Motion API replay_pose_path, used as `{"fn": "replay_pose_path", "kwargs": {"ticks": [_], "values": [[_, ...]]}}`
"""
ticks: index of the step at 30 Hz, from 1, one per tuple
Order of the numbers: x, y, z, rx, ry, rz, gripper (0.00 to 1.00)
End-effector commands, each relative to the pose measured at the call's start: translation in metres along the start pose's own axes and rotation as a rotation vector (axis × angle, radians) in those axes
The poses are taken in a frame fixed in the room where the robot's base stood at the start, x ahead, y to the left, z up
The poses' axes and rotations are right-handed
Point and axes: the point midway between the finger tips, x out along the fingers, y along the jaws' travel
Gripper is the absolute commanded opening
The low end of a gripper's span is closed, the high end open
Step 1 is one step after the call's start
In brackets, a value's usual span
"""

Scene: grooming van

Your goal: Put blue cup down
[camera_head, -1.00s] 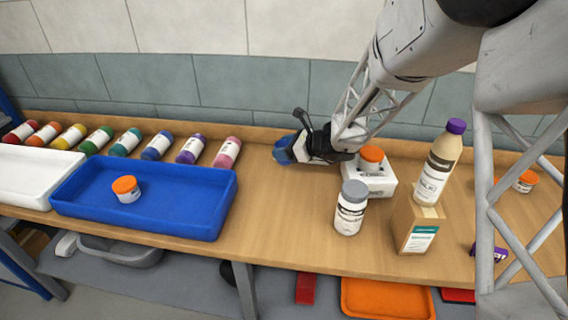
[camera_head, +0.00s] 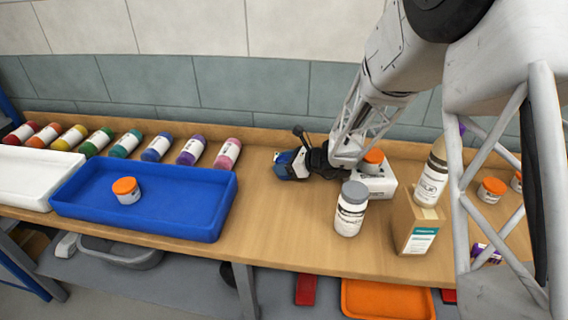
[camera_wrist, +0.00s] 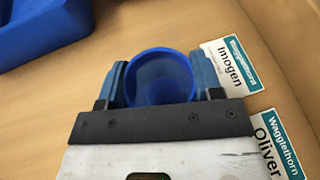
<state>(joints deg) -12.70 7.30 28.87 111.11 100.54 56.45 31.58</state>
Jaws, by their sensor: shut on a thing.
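The blue cup (camera_wrist: 160,77) is between the two fingers of my gripper (camera_wrist: 162,82) in the wrist view, with its round open mouth facing the camera. My gripper is shut on it. In the head view my gripper (camera_head: 284,163) is low over the table, right of the blue tray and near the back wall. The cup is mostly hidden there by the gripper, and I cannot tell whether its base touches the table.
Name cards reading Imogen (camera_wrist: 231,66) and Oliver (camera_wrist: 278,145) lie right of the cup. A blue tray (camera_head: 210,215) holds an orange-lidded jar (camera_head: 127,191). A grey-lidded jar (camera_head: 351,209), a white block (camera_head: 377,184) and a cardboard box (camera_head: 414,225) stand to the right.

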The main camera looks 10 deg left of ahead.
Motion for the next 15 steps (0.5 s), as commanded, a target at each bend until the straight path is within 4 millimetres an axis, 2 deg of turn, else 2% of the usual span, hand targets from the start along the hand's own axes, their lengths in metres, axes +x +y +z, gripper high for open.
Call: {"fn": "replay_pose_path", "kwargs": {"ticks": [14,15], "values": [[0.0016,0.0,-0.0037,0.0,0.0,-0.001,0.37],[0.0015,-0.0001,-0.0033,0.0,-0.001,-0.001,0.66]]}}
